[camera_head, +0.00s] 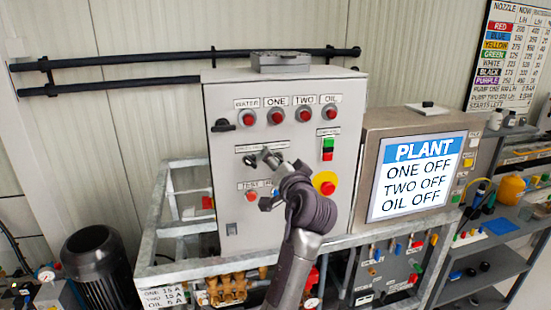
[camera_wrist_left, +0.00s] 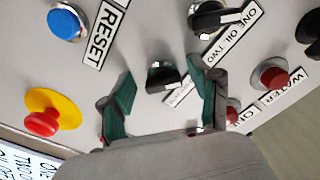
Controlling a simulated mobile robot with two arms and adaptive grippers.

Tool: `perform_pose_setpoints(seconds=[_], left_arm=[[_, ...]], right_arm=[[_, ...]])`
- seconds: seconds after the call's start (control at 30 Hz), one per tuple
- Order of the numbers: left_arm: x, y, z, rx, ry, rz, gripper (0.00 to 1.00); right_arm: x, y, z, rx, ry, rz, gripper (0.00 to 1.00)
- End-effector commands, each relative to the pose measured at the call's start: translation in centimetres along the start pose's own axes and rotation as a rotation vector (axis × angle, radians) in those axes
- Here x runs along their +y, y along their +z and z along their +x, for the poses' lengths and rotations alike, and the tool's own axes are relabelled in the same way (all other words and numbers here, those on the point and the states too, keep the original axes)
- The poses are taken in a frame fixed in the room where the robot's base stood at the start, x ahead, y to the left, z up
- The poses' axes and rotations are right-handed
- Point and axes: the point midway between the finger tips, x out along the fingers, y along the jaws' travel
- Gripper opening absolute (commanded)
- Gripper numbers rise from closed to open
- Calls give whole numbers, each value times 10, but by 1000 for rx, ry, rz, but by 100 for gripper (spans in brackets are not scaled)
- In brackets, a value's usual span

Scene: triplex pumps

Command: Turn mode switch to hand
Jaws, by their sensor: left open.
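The grey control cabinet (camera_head: 240,215) stands in the middle of the head view. My left gripper (camera_head: 268,180) is in front of its panel, open, and covers part of the controls. In the left wrist view, a black selector knob (camera_wrist_left: 162,78) with a light edge sits between the open fingers of the gripper (camera_wrist_left: 160,72), with a gap on each side. Its small label (camera_wrist_left: 181,92) is partly hidden by a finger and unreadable. A second black selector (camera_wrist_left: 208,17), labelled ONE OIL TWO, is above right of it. My right gripper is not in view.
Red lamps (camera_head: 276,117) line the cabinet top. A PLANT screen (camera_head: 418,180) reads all OFF. Metal frame bars (camera_head: 180,268) surround the cabinet base.

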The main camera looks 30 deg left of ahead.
Motion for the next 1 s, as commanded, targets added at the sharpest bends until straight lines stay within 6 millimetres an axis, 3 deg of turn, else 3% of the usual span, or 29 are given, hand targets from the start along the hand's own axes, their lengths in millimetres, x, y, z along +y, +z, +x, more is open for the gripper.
perform_pose_setpoints(seconds=[0.17,0.53,0.97,1.0], left_arm=[[0,0,0,1,1,0,62],[0,0,0,0,0,0,3],[-1,1,1,-2,-2,83,2],[-1,1,1,-2,-2,83,39]], right_arm=[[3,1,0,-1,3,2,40],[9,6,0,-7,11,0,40],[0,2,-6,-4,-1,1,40],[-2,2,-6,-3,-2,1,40]])
